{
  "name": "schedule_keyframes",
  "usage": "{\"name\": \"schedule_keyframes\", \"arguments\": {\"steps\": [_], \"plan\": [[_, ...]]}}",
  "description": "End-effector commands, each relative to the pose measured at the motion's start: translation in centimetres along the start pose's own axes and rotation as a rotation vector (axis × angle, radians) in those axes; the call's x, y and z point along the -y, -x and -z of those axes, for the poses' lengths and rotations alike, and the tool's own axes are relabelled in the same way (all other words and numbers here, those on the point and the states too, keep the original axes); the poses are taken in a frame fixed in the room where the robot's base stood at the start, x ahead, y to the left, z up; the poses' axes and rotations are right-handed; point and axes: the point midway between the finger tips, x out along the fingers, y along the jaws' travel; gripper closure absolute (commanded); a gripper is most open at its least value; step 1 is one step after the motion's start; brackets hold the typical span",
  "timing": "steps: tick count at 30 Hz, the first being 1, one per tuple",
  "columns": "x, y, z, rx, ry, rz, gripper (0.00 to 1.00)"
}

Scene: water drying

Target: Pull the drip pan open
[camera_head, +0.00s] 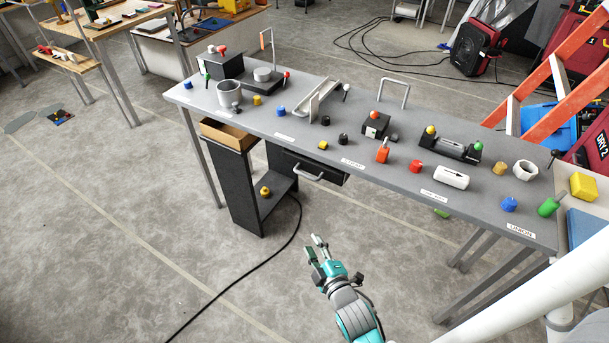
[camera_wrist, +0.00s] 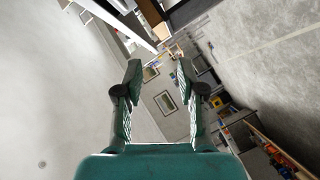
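A dark drawer, which looks like the drip pan (camera_head: 283,166), sits under the front edge of the grey table. A light bow handle (camera_head: 309,178) sticks out from its front. The pan looks closed or nearly so; its inside does not show. My gripper (camera_head: 317,246) is in front of and below the handle, over the floor, well apart from it. Its two fingers are spread with nothing between them. The wrist view also shows my gripper (camera_wrist: 159,78) open and empty. I cannot make out the pan or handle in that view.
The grey table (camera_head: 225,112) carries a cup (camera_head: 230,94), valves, coloured knobs and fittings. A black stand (camera_head: 232,190) with an open wooden box (camera_head: 228,135) is left of the pan. A black cable (camera_head: 240,288) runs over the floor. The floor before the pan is otherwise clear.

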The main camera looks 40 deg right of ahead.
Motion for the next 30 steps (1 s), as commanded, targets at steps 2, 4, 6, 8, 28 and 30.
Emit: {"name": "schedule_keyframes", "arguments": {"steps": [2,4,6,8,28,30], "plan": [[-1.7,-3.5,-0.5,0.02,0.078,-0.028,0.61],[-3.0,-6.1,-0.9,0.04,0.147,-0.043,0.61],[-4.3,-8.4,-1.4,0.059,0.209,-0.054,0.61],[-5.4,-10.0,-1.7,0.074,0.255,-0.062,0.61],[-8.4,-18.7,-3.0,0.109,0.36,-0.076,0.61],[-8.5,-19.8,-3.1,0.109,0.36,-0.075,0.61]]}}
